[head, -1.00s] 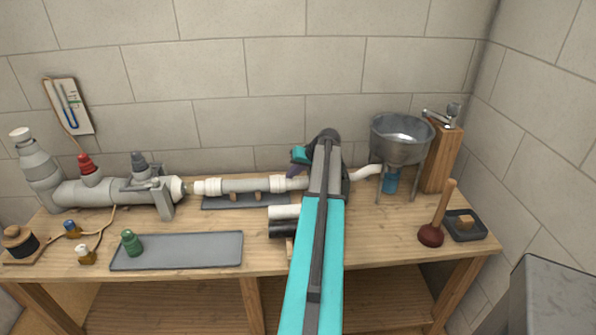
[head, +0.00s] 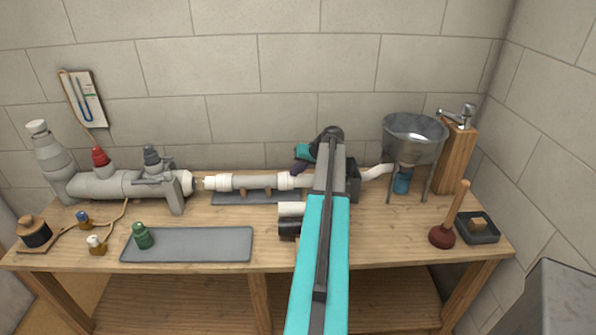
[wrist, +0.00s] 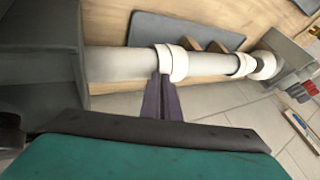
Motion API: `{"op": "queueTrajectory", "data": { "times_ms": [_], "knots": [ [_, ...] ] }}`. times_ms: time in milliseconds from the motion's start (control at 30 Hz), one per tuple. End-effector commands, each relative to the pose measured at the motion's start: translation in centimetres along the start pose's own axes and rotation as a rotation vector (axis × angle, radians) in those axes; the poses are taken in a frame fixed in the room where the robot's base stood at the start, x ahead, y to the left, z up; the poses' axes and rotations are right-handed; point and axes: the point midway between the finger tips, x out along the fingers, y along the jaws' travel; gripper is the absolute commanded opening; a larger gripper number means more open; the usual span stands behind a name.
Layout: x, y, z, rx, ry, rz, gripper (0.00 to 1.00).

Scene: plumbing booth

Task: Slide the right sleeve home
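A pale grey pipe (head: 247,182) lies level along the back of the bench, with a white left sleeve (head: 217,183) near its left end. The white right sleeve (head: 286,180) is around the pipe farther right and also shows in the wrist view (wrist: 174,62). My gripper (wrist: 162,84) has its narrow purple fingers together, with the tips at the right sleeve's edge. They seem to touch it rather than grip around it. In the head view my gripper (head: 299,167) is just above and behind this sleeve, and my arm hides the pipe right of it.
Wooden blocks (head: 268,193) support the pipe over a dark mat. White and black tubes (head: 291,209) lie in front. A metal funnel basin (head: 414,135) and plunger (head: 445,225) stand right; a grey valve assembly (head: 160,180) stands left. The grey front mat (head: 195,245) is mostly clear.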

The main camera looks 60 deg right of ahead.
Motion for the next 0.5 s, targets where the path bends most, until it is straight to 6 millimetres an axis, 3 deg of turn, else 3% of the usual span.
{"op": "queueTrajectory", "data": {
  "times_ms": [233,500],
  "knots": [
    [0.1,0.2,0.0,-0.002,-0.004,-0.005,0.0],
    [-0.8,2.2,-0.6,-0.006,-0.003,-0.004,0.0]
  ]
}}
